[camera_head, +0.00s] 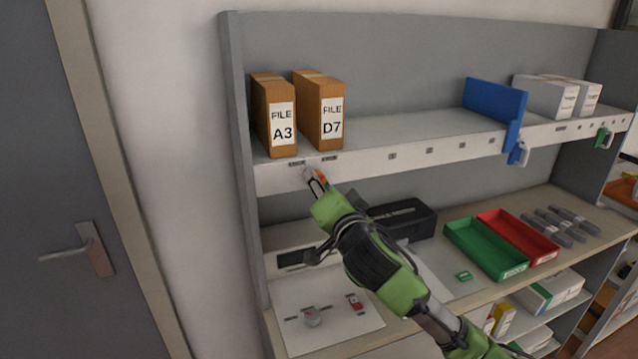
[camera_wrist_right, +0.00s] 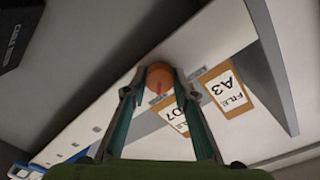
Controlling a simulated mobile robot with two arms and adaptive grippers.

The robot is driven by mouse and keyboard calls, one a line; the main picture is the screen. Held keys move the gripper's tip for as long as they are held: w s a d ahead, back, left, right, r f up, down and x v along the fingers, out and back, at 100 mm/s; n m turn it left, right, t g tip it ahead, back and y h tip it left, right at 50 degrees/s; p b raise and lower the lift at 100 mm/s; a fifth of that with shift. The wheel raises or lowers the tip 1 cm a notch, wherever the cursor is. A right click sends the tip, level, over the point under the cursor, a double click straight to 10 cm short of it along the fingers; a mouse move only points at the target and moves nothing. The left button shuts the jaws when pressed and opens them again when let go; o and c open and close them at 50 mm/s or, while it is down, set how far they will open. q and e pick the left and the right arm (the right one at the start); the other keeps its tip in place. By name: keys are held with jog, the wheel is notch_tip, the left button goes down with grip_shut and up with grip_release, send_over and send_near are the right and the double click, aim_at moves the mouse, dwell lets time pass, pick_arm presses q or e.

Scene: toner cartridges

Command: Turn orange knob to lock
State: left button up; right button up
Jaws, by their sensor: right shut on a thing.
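The orange knob (camera_wrist_right: 159,74) is on the front edge of the upper shelf (camera_head: 370,148), below the file boxes. In the right wrist view it sits between the two fingertips of my right gripper (camera_wrist_right: 158,84), and a small reddish mark shows on it. My right gripper (camera_head: 317,181) is shut on the knob. In the head view only a little orange shows at the fingertips, and the rest of the knob is hidden. Whether the knob is at its locked position cannot be told. My left gripper is in neither view.
File boxes A3 (camera_head: 274,116) and D7 (camera_head: 320,110) stand on the shelf above. A blue panel (camera_head: 494,111) and white boxes (camera_head: 548,96) are farther right. Below are a black box (camera_head: 408,218), a green tray (camera_head: 486,250) and a red tray (camera_head: 517,236). A grey door (camera_head: 60,150) is left.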

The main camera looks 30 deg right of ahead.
jog(key=shift+f+n+t+y+p, duration=0.15)
jog(key=shift+n+p, duration=1.1)
jog(key=shift+n, duration=3.35)
jog(key=shift+r+n+t+y+p, duration=0.2)
jog(key=shift+n+p, duration=1)
jog(key=shift+n, duration=3.4)
jog(key=o, duration=1.1)
jog(key=shift+s+a, duration=0.1)
jog(key=shift+s, duration=0.05)
